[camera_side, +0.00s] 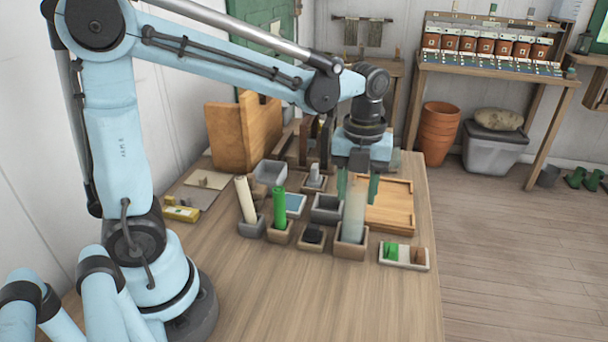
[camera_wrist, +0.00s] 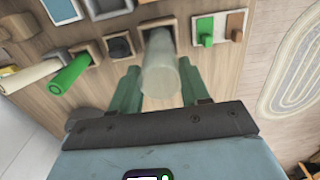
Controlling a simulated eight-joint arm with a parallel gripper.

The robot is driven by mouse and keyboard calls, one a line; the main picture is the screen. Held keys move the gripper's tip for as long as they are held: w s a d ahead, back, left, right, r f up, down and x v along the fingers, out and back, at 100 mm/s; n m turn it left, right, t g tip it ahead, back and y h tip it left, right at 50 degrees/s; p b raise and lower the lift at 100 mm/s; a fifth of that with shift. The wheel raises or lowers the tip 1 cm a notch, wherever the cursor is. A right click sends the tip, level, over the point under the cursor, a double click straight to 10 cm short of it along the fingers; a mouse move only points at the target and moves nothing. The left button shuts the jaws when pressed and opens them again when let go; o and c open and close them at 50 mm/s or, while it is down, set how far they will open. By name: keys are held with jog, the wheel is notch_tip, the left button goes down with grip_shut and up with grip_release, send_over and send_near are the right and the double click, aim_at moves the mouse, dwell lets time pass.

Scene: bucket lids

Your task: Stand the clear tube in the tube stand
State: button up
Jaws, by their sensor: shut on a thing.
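The clear tube (camera_side: 354,215) is upright, frosted and pale. Its lower end appears to be inside the opening of a square wooden stand (camera_side: 350,250); I cannot tell whether it touches the bottom. My gripper (camera_side: 358,187) has its green fingers on both sides of the tube's upper part and is shut on it. In the wrist view the tube (camera_wrist: 160,68) stands between the two fingers (camera_wrist: 160,92), seen from above, and hides much of the stand.
A cream tube (camera_side: 245,200) and a green tube (camera_side: 279,208) stand in small holders to the left. A holder with a black top (camera_side: 312,236) is beside the stand. A wooden tray (camera_side: 395,203) lies behind right. A small sample board (camera_side: 404,256) lies right. The front table is clear.

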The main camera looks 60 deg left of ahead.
jog(key=shift+f, duration=0.45)
jog(key=o, duration=1.3)
jog(key=shift+c, duration=0.7)
jog(key=shift+r, duration=0.1)
notch_tip(320, 180, up, 9)
